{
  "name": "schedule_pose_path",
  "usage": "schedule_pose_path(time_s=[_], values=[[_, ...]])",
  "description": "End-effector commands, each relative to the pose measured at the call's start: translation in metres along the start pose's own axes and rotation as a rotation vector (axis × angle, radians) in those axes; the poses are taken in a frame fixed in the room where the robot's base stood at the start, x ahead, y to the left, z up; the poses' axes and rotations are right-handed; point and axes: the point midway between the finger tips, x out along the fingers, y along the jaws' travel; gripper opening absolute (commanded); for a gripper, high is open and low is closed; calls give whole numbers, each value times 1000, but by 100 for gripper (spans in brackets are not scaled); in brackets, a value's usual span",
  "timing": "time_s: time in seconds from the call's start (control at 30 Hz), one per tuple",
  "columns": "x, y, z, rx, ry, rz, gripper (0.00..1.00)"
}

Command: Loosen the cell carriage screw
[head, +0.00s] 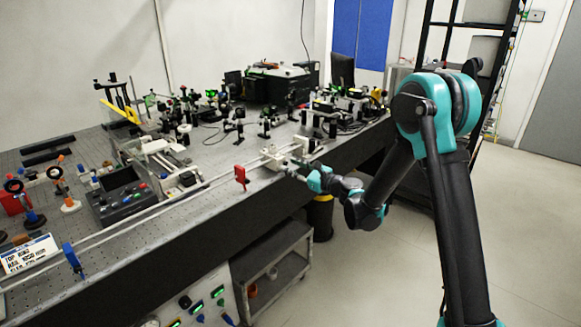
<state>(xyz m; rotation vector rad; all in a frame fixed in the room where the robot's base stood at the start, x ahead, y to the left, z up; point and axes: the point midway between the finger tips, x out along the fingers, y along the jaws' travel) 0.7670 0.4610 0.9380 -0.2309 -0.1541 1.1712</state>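A pale block (272,152), which looks like the cell carriage, sits at the rail (205,188) along the bench's front edge. My gripper (288,166) is right at this block, reaching in from the right over the edge. The fingers blend with the pale parts, so I cannot tell whether they are open, shut or touching. The carriage screw cannot be made out; it is too small or hidden by my gripper.
A red clamp-like piece (240,176) and a blue one (72,258) stand along the rail. A control box (124,200) and a white label (28,254) lie left. Optics crowd the bench behind. A grey cart (274,268) stands below; the right floor is clear.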

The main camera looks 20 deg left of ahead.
Motion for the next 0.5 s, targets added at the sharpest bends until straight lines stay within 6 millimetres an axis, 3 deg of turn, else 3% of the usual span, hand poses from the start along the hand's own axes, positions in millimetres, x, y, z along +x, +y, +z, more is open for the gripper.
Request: schedule_pose_path(time_s=[0.13,0.43,0.5], values=[[9,1,0,0,0,1,35],[11,0,0,0,0,0,35],[11,0,0,0,0,0,26]])
